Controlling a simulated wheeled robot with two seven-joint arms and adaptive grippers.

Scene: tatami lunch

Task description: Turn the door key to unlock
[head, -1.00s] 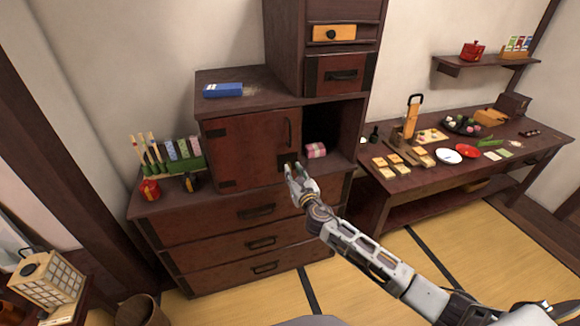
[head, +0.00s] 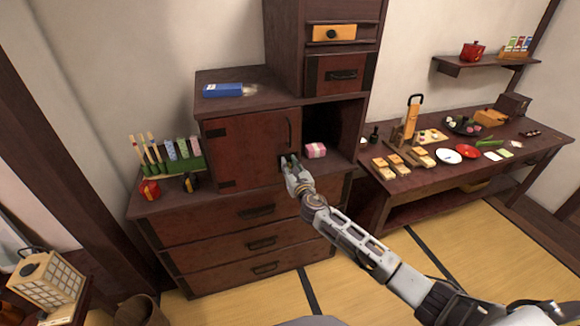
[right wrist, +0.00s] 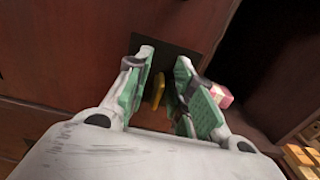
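A brass-coloured key (right wrist: 158,89) stands out from a dark lock plate (right wrist: 178,62) on the red-brown cabinet door (head: 250,148). The door is shut, with a dark vertical handle (head: 289,132) above the lock. My right gripper (right wrist: 163,84) is at the lock, with its green-padded fingers apart on either side of the key. A gap shows between the key and the pads, so it does not look gripped. In the head view, my right gripper (head: 289,161) hides the key and most of the plate. My left gripper is not in view.
An open cubby right of the door holds a pink-and-white packet (head: 316,150). A blue box (head: 223,90) lies on the cabinet top. Drawers (head: 254,212) are below. A low table (head: 400,182) with food and dishes stands at the right.

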